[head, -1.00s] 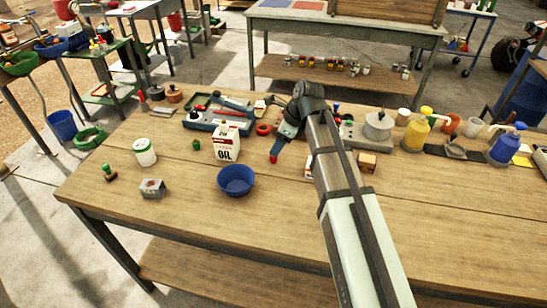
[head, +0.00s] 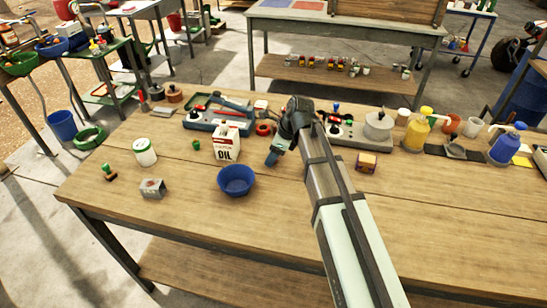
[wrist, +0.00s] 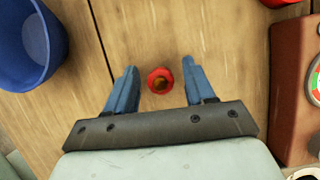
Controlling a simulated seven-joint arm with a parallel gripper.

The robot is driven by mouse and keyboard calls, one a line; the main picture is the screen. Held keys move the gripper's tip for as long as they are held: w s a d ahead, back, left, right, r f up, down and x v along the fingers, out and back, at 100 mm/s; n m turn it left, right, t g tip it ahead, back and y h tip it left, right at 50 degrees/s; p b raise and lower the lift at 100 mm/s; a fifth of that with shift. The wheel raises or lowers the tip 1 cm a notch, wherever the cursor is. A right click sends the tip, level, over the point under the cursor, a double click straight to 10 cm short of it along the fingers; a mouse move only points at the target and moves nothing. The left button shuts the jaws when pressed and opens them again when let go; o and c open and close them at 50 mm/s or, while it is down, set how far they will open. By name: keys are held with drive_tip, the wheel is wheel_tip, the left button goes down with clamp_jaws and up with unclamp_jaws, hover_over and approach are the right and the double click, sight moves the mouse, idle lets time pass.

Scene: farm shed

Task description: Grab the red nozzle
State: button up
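My gripper (wrist: 160,72) is open, with one blue finger on each side of the nozzle and a gap on both sides. I cannot tell how high the fingertips are above the table. In the head view my gripper (head: 271,161) points down at the table, right of the blue bowl; I cannot make out the nozzle there.
A blue bowl (head: 236,181) and a white oil carton (head: 227,143) stand left of my gripper. A red-brown object with a gauge (wrist: 290,75) is close on the right in the wrist view. A small box (head: 366,162) stands right of my arm.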

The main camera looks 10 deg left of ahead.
drive_tip(key=c, duration=1)
drive_tip(key=shift+o, duration=0.2)
